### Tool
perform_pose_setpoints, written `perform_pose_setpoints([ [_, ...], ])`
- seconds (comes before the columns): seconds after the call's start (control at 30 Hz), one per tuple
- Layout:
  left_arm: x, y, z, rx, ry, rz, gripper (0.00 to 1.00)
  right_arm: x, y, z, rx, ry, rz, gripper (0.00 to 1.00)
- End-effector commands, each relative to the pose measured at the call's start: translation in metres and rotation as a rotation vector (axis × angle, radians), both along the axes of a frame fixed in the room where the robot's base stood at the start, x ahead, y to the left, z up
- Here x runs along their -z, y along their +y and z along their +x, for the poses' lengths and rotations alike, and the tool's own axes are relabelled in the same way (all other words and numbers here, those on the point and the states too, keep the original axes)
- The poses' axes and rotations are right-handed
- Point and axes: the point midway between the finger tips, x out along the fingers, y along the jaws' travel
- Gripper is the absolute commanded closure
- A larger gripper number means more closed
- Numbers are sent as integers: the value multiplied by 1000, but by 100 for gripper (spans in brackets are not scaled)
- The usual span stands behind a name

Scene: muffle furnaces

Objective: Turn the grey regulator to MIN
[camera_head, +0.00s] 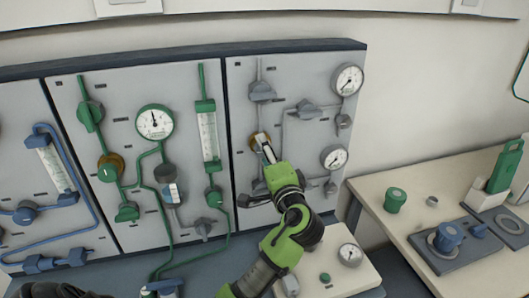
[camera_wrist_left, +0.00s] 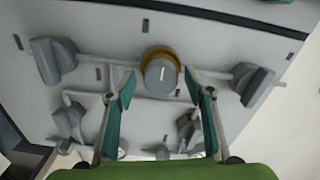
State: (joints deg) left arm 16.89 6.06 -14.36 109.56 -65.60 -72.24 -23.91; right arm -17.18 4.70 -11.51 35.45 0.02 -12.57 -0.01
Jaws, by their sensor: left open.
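The grey regulator is a round grey knob with a white line and a brass-coloured ring behind it, on the right-hand grey panel. It shows clearly in the left wrist view (camera_wrist_left: 158,76), its line upright in that picture. In the head view its brass ring (camera_head: 258,138) is partly covered by my gripper. My left gripper (camera_head: 267,151) is in front of the knob; in the wrist view its two green-padded fingers (camera_wrist_left: 163,85) are spread to either side of it, with gaps visible. I cannot read a MIN label. My right gripper is not in view.
Grey valves (camera_head: 262,92) and pipes surround the knob. Two gauges (camera_head: 347,80) are at the panel's right. A green-piped panel with a similar brass-ringed green knob (camera_head: 107,170) is to the left. A side table (camera_head: 395,225) with fittings stands right.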

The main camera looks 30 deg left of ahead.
Motion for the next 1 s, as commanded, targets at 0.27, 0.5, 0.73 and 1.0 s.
perform_pose_setpoints([
  [0.27, 2, -44, -37, 3, 2, -4, 52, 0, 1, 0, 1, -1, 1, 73],
  [0.5, 2, -75, -64, 2, 2, -4, 52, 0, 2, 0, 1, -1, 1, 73],
  [0.73, 1, -84, -72, -1, 1, -2, 52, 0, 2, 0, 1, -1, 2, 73],
  [1.0, 1, -84, -72, -1, 1, -2, 52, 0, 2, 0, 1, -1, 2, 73],
])
